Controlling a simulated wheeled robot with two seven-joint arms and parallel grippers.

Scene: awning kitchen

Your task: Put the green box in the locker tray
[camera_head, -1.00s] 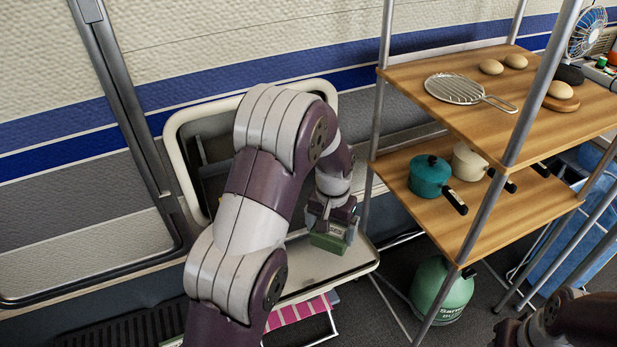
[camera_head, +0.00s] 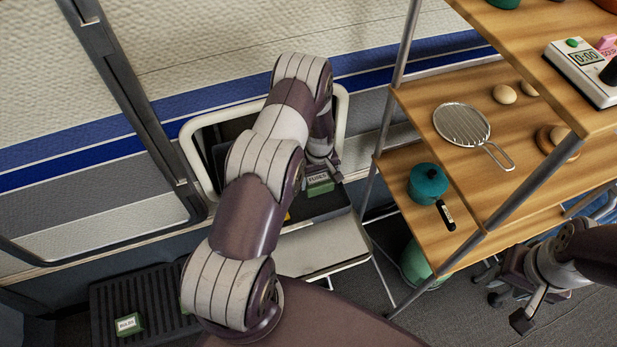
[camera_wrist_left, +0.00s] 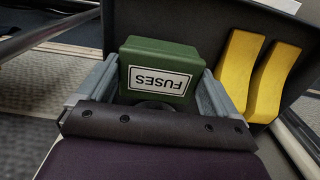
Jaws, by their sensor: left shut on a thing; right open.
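A green box with a white FUSES label is in my left gripper (camera_head: 322,170). The box (camera_head: 319,185) is at the mouth of the cream-framed wall locker, over the right part of a dark tray (camera_head: 325,207). In the left wrist view the box (camera_wrist_left: 158,72) sits between the two grey fingers (camera_wrist_left: 155,95), which are shut on it. The dark tray (camera_wrist_left: 298,115) lies beside it there; whether the box touches its floor cannot be told. My right gripper (camera_head: 525,315) is open and empty at the lower right.
Two yellow wedge-shaped things (camera_wrist_left: 257,75) lie in the tray, right of the box. The locker's pale flap (camera_head: 325,250) hangs open in front. A wooden shelf rack (camera_head: 425,95) stands close on the right. Another green box (camera_head: 128,324) lies on a black grate at lower left.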

